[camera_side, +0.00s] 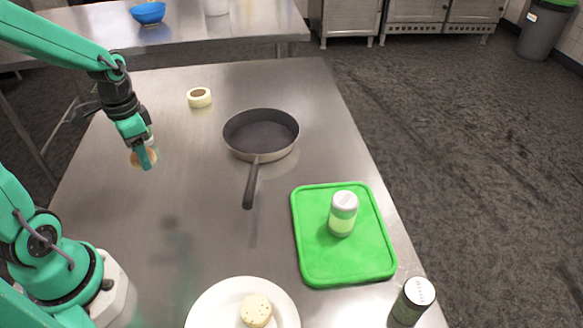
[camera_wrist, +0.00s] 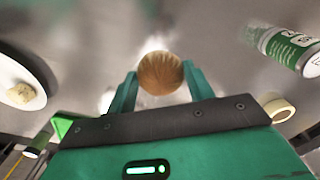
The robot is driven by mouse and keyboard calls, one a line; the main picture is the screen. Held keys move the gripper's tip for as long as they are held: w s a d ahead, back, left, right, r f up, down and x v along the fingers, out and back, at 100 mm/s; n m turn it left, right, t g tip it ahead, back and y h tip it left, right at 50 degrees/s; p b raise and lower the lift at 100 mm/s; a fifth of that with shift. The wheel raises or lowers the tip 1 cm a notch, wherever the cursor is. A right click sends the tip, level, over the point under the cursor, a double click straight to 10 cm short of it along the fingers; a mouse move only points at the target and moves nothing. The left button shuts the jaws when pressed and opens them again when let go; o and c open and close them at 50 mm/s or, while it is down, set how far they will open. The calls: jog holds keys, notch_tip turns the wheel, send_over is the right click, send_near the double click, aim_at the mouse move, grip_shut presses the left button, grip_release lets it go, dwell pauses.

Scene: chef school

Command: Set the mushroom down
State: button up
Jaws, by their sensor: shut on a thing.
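The mushroom is a rounded brown thing (camera_wrist: 160,73) between the two fingers of my gripper (camera_wrist: 158,88) in the wrist view. The fingers touch it from both sides. In the side view my gripper (camera_side: 146,158) is at the left part of the steel table, left of the frying pan, and the mushroom (camera_side: 136,159) shows as a small orange-brown patch, mostly hidden by the fingers. It looks held above the table, but the exact height is hard to tell.
The dark frying pan (camera_side: 262,130) has its handle toward the front. A tape roll (camera_side: 199,98) lies behind it. A green board (camera_side: 345,262) bears a shaker (camera_side: 343,213); another shaker (camera_side: 412,302) stands front right. A plate (camera_side: 207,307) holds a pale round piece (camera_side: 256,310). A green-labelled can (camera_wrist: 290,47) is near.

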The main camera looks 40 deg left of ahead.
jog(key=shift+s+d+f, duration=0.1)
jog(key=shift+s, duration=0.25)
send_over(123, 183)
notch_tip(123, 183, down, 7)
dwell(0.4)
jog(key=shift+f, duration=0.1)
jog(key=shift+f, duration=1.9)
jog(key=shift+f, duration=0.1)
jog(key=o, duration=1)
jog(key=shift+c, duration=0.2)
